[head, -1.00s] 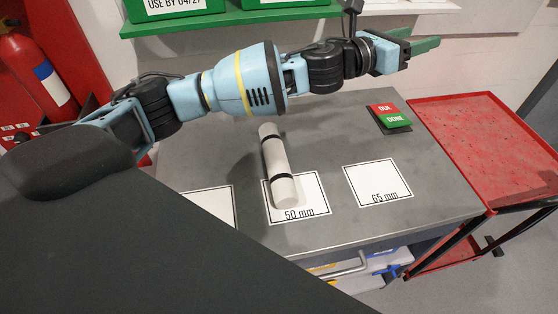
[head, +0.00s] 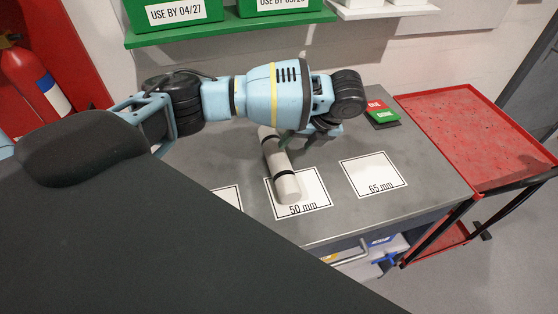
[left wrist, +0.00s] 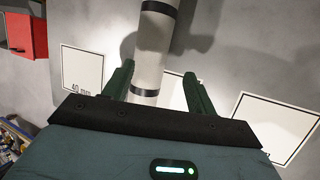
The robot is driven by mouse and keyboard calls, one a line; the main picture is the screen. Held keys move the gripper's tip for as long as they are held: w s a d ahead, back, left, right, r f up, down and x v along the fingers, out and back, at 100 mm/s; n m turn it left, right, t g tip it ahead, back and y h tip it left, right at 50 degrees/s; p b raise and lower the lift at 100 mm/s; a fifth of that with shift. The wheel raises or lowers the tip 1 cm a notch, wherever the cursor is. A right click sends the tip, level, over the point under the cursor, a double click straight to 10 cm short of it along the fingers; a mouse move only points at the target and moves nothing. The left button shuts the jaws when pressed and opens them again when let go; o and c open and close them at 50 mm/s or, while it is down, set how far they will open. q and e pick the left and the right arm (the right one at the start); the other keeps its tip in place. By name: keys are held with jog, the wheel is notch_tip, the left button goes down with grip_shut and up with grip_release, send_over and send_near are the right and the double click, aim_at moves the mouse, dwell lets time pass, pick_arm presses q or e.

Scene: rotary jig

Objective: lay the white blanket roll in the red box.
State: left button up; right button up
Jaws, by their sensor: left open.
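The white blanket roll (head: 279,165) has dark bands and lies on the grey bench, its near end on the 50 mm card. My left gripper (head: 292,143) is by the roll's far part in the head view, partly hidden by my wrist. In the left wrist view, its green fingers (left wrist: 158,78) are open, with the roll (left wrist: 152,45) showing between and beyond them. I cannot tell the gap to the roll. A red box (left wrist: 26,35) shows at the left wrist view's upper left, cut by the edge; I cannot see into it. My right gripper is not in view.
The 65 mm card (head: 374,174) lies bare at right, with a red and green sign (head: 381,112) behind it. A red trolley (head: 475,135) stands right of the bench. A green shelf (head: 230,28) with green bins hangs above. A 40 mm card (left wrist: 82,70) lies left.

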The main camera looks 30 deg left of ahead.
aim_at(282, 155)
pick_arm(q)
jog(key=shift+s+a+f+g+b, duration=0.2)
jog(key=shift+s+a+f, duration=0.15)
jog(key=shift+f, duration=0.25)
jog(key=shift+s+a+f+g+b, duration=0.2)
jog(key=shift+s+a+f, duration=0.15)
jog(key=shift+f, duration=0.25)
jog(key=shift+a, duration=0.15)
jog(key=shift+x, duration=2.4)
jog(key=shift+w, duration=0.2)
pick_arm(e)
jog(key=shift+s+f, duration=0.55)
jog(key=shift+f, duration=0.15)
